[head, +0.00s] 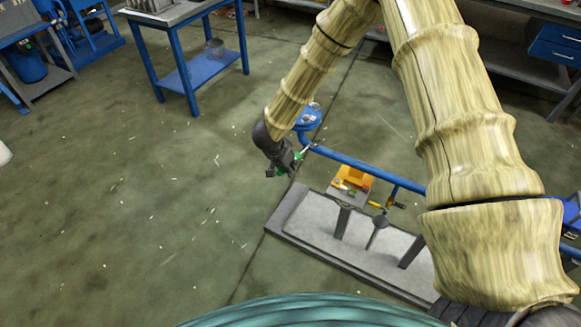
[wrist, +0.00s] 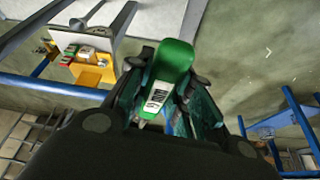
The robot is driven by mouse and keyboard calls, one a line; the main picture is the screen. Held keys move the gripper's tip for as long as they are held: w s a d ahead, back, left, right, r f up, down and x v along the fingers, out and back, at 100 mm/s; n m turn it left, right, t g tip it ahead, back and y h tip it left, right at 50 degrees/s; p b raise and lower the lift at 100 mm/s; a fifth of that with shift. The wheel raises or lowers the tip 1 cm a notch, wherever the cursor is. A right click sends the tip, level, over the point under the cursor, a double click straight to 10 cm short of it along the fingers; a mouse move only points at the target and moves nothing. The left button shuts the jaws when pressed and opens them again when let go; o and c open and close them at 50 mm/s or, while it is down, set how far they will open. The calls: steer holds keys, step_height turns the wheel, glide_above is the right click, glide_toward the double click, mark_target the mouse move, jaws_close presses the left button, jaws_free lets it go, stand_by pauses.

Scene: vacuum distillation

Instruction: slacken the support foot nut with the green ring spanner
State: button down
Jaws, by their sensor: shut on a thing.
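My gripper (head: 283,163) is at the end of the arm, left of the blue pipe frame in the head view. It is shut on the green ring spanner (wrist: 172,70), whose green handle with a white label shows between the dark fingers in the wrist view. In the head view only small bits of the green spanner (head: 299,159) show at the fingers. The spanner's ring end is not clear in either view. I cannot make out the support foot nut in either view.
A blue pipe (head: 355,163) runs just right of the gripper, over a grey tray-like base (head: 290,222). A blue table (head: 190,72) stands at the back left. The floor at left is open.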

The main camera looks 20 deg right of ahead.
steer(key=f+m+g, duration=0.1)
steer(key=m, duration=0.2)
steer(key=w+d+f+m+g, duration=0.1)
steer(key=m, duration=0.2)
steer(key=f+m+g, duration=0.1)
steer(key=m, duration=0.1)
steer(key=shift+w+d+m+h, duration=0.3)
steer(key=shift+w+d+m, duration=0.1)
steer(key=shift+a+r, duration=0.1)
steer(key=shift+f+b, duration=0.35)
steer(key=shift+f, duration=1.7)
steer(key=shift+a+f, duration=0.1)
steer(key=shift+f, duration=1.65)
stand_by(0.8)
steer(key=shift+s+a+n+p, duration=0.15)
steer(key=shift+s+n+p, duration=0.55)
steer(key=shift+s, duration=0.6)
